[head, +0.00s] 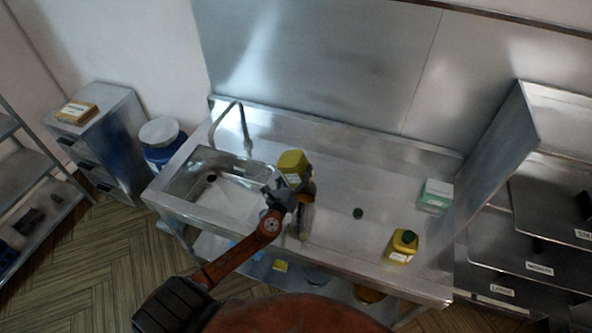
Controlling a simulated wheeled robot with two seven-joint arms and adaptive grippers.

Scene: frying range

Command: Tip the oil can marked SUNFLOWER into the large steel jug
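A yellow oil can (292,164) is at the far end of my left gripper (291,190), above the counter beside the sink. The gripper appears shut on it and hides its lower part. A shiny steel shape (307,221), perhaps the large steel jug, shows just below the gripper and is mostly hidden. A second yellow can (403,246) with a dark green cap and a white label stands on the counter to the right. A loose dark green cap (358,213) lies between them. The can labels are too small to read. My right gripper is not in view.
The steel counter (335,180) has a sink (215,178) with a tap (244,130) at left. A green and white box (436,194) stands at the back right. A blue drum (162,150) stands left of the counter.

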